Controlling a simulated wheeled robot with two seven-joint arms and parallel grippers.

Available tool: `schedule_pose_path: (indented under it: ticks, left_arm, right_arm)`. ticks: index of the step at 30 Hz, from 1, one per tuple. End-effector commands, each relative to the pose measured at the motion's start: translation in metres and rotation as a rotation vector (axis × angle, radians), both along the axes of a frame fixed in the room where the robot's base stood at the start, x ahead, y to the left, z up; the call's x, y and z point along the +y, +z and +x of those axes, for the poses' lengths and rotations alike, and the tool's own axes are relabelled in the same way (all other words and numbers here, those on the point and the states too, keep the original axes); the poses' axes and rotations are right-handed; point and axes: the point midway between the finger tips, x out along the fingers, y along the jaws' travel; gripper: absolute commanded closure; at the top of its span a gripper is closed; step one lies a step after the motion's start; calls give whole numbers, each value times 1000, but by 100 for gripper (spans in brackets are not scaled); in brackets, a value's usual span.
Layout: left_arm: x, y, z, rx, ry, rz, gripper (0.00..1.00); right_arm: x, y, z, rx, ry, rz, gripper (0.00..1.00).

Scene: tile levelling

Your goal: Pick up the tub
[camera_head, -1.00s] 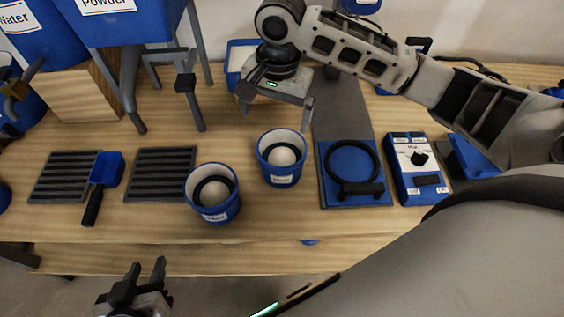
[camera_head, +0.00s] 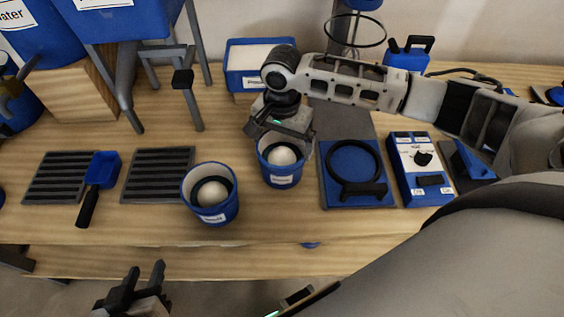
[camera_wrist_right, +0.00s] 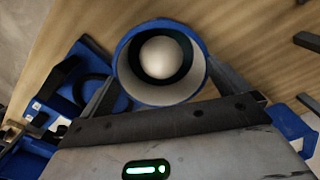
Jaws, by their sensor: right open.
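A blue tub with a white inside, a white label and a pale ball in a dark ring (camera_head: 282,181) stands upright near the table's middle. A similar tub (camera_head: 212,213) stands to its left, nearer the front edge. The labels are too small to read surely. My right gripper (camera_head: 280,147) is open at the far rim of the middle tub and hides part of that rim. In the right wrist view the tub (camera_wrist_right: 203,72) sits between the spread fingers (camera_wrist_right: 170,88); I cannot tell whether they touch it. My left gripper (camera_head: 144,281) is open and empty, low in front of the table.
Two dark slotted racks (camera_head: 158,173) and a blue scoop (camera_head: 103,168) lie left. A blue bin (camera_head: 250,80) and stand legs (camera_head: 192,105) are behind.

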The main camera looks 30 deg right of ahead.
Motion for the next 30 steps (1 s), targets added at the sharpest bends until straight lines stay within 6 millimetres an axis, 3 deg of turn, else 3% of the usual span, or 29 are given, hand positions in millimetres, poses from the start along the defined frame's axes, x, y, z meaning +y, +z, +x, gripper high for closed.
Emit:
schedule_pose_path:
  ticks: [6, 14, 15, 17, 23, 30]
  left_arm:
    - [-1, -4, -1, 0, 4, -13, 64]
    - [-1, 2, 1, -11, 4, -17, 64]
    - [-1, 2, 1, -11, 4, -17, 64]
    - [-1, 2, 1, -11, 4, -16, 64]
    - [-1, 1, 1, -10, 4, -16, 64]
    - [-1, -1, 2, -8, 4, -14, 64]
  right_arm:
    - [-1, -30, 1, 0, 1, 0, 0]
    - [-1, -33, 1, -1, 1, 0, 0]
    - [-1, -33, 1, -1, 1, 0, 3]
    - [-1, -33, 1, -1, 1, 0, 19]
    - [-1, -33, 1, -1, 1, 0, 75]
    - [0, -31, 3, -5, 1, 2, 78]
